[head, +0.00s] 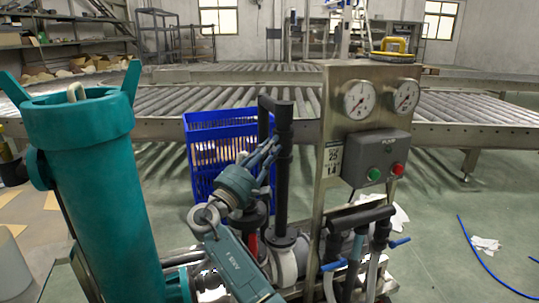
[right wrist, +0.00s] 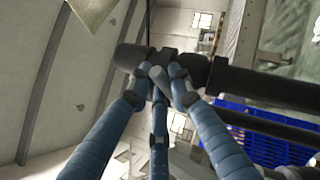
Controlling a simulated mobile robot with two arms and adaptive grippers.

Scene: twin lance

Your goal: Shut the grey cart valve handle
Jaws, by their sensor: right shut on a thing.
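My right gripper (head: 268,152) reaches up from the lower middle on its teal arm. Its blue fingers are closed together on a dark pipe-like part, beside the upright black pipe (head: 283,180) of the cart. In the right wrist view my right gripper (right wrist: 160,75) has its fingertips against a dark bar with thick collars (right wrist: 255,87). The fingers hide the gripped spot, and I cannot tell its exact shape. A red lever (head: 254,247) sits low behind my arm, partly hidden. Blue levers (head: 400,242) sit lower right on the piping. My left gripper is not in view.
A steel panel (head: 335,110) with two gauges (head: 360,99) and a button box (head: 377,158) stands right of the pipe. A blue crate (head: 200,135) is behind my gripper. A large teal cylinder (head: 100,210) fills the left. Roller conveyors (head: 470,110) lie behind.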

